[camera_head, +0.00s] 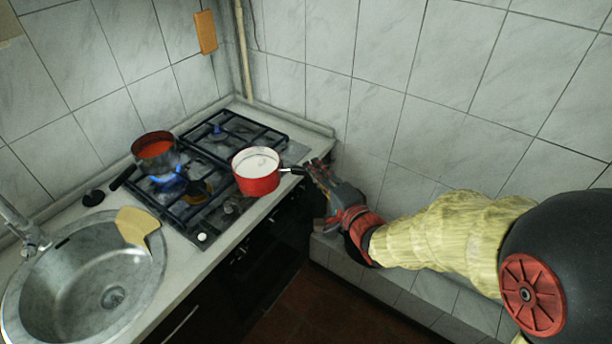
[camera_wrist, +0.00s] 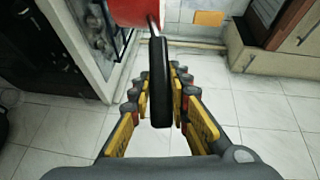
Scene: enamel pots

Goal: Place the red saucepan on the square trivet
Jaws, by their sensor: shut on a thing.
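The red saucepan (camera_head: 258,186) with a pale inside is at the right front of the stove. Its black handle points right, to my gripper (camera_head: 318,180). In the wrist view my gripper (camera_wrist: 160,90) is shut around the black handle (camera_wrist: 160,75), and the red pan wall (camera_wrist: 125,10) is cut off by the top edge. I cannot tell whether the pan touches the grate or hangs just above it. No clear square trivet can be made out; a flat tan piece (camera_head: 137,226) lies over the sink's rim, and a small orange-brown board (camera_head: 206,32) is on the wall.
A metal sink (camera_head: 85,275) is at the left front. Tiled walls close in the back and right.

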